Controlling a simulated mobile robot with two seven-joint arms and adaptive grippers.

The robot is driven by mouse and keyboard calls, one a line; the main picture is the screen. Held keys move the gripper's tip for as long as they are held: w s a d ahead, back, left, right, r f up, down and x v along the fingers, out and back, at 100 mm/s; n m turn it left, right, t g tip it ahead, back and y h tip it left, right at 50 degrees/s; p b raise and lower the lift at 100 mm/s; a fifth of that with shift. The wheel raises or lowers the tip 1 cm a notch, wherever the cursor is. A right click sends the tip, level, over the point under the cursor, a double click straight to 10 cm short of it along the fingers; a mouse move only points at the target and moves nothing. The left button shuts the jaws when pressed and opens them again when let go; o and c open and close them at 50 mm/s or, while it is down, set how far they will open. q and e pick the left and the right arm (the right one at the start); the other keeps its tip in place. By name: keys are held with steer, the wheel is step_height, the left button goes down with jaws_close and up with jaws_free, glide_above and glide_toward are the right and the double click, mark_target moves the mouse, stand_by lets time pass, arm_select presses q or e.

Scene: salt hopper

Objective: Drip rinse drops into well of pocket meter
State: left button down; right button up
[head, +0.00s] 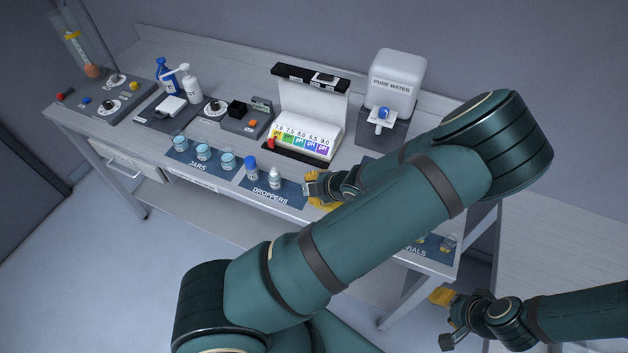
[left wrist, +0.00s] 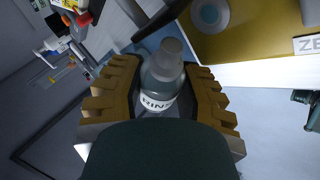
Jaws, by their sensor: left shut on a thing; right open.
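My left gripper (head: 318,194) is at the front edge of the bench, beside the DROPPERS mat, partly hidden by my own arm. In the left wrist view its yellow toothed fingers (left wrist: 160,78) are shut on a grey rinse bottle (left wrist: 158,92), with lettering starting "RIN". The bottle's rounded grey top points away from the wrist. A yellow body (left wrist: 250,38) with a round grey-blue recess, probably the pocket meter, lies just beyond, apart from the bottle. I cannot make out the meter in the head view. My right gripper (head: 447,318) is open and empty, low in front of the bench.
The DROPPERS mat (head: 288,199) bears a blue-capped bottle (head: 252,168) and a pale bottle (head: 275,178). Several jars (head: 203,152) stand left of it. A pH colour chart stand (head: 312,118) and a PURE WATER dispenser (head: 394,88) are behind. VIALS (head: 447,243) stand at the right end.

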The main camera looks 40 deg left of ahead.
arm_select(q)
steer(key=shift+f+b, duration=0.1)
steer(key=shift+b, duration=0.5)
steer(key=shift+w+g+y+b, duration=0.1)
steer(key=shift+g+y+b, duration=0.3)
steer(key=shift+b, duration=0.05)
steer(key=shift+r+m+g+y+p, duration=0.4)
steer(key=shift+r+y+p, duration=0.1)
steer(key=shift+p, duration=0.3)
steer(key=shift+d+m+g+y, duration=0.1)
steer(key=shift+m+g+y, duration=0.2)
steer(key=shift+g+y, duration=0.1)
stand_by(1.2)
